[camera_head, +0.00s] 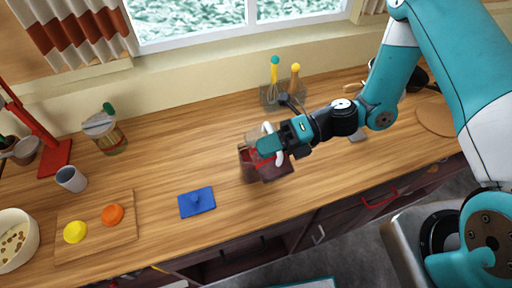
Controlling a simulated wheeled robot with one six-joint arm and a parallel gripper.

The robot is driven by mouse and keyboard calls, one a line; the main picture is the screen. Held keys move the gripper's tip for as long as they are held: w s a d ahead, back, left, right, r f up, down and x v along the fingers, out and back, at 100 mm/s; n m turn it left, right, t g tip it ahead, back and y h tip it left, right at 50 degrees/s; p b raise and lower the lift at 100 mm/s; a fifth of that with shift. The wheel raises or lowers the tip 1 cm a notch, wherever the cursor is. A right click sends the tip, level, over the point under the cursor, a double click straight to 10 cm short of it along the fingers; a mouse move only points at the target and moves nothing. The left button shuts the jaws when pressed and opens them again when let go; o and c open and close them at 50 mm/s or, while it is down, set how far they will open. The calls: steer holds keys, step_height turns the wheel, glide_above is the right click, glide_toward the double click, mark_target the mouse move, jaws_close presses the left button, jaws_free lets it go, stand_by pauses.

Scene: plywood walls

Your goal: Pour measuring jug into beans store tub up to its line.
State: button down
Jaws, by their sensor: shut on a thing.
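The measuring jug (255,142) looks clear, with a red patch low on it. My gripper (274,143) is shut on the jug at its right side and partly covers it. The jug is over a dark red-brown open tub (279,173), which I take to be the beans store tub, on the counter near its front edge. The jug and gripper hide part of the tub's opening. I cannot tell how far the jug is tilted, how full the tub is, or where its line is.
A blue lid with a knob (197,203) lies left of the tub. A wooden board (93,243) holds a yellow and an orange fruit. A grey cup (71,179), a jar (108,136) and a utensil holder (270,96) stand farther off.

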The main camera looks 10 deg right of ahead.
steer(key=shift+w+r+m+p, duration=0.3)
steer(key=shift+p, duration=0.1)
stand_by(0.4)
